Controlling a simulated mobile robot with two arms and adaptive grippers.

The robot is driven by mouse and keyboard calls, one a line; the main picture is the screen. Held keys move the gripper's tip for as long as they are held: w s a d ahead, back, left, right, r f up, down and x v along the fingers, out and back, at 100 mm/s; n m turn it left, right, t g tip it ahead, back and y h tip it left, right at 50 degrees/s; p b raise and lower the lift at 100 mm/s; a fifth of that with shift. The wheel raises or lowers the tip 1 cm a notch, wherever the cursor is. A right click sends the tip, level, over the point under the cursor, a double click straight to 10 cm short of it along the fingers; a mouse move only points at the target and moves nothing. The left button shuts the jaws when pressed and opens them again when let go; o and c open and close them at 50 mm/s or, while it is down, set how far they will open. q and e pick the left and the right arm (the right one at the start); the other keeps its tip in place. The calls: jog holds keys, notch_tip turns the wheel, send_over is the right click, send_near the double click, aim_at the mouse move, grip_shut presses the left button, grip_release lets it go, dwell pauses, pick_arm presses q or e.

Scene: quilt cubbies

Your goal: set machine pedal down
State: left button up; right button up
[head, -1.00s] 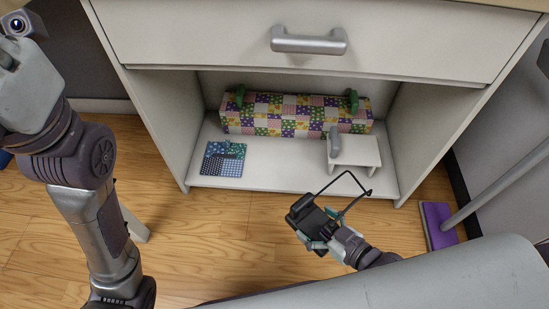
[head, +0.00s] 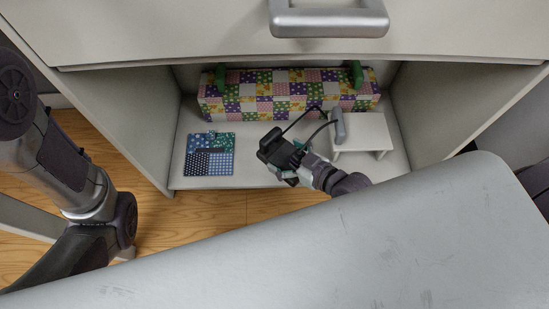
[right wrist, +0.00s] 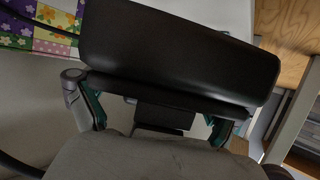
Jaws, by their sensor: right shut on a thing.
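The machine pedal (head: 273,146) is black, with a dark cord looping from it toward the back right. My right gripper (head: 290,166) is shut on it and holds it at the front of the open cubby, between the patchwork square and the small white stand. In the right wrist view the pedal (right wrist: 180,55) fills the upper middle, spanning between the two fingers of the gripper (right wrist: 155,115). Whether the pedal touches the cubby floor cannot be told. My left arm is at the left of the head view, but its gripper is out of sight.
A patchwork quilt roll (head: 290,92) with green clips lies along the cubby's back. A blue and green patchwork square (head: 209,155) lies left on the cubby floor (head: 255,178). A small white stand (head: 365,130) with a grey object (head: 338,124) is at right. A drawer hangs above.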

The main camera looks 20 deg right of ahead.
aim_at(275, 148)
jog(key=b+x, duration=0.1)
jog(key=x, duration=0.2)
jog(key=b+x, duration=0.1)
jog(key=x, duration=0.1)
jog(key=shift+w+d+f+b, duration=0.2)
jog(key=shift+d+f+b, duration=0.15)
jog(key=shift+f, duration=0.1)
notch_tip(275, 148, down, 4)
jog(key=b, duration=0.4)
jog(key=shift+f, duration=0.1)
jog(key=o, duration=1.1)
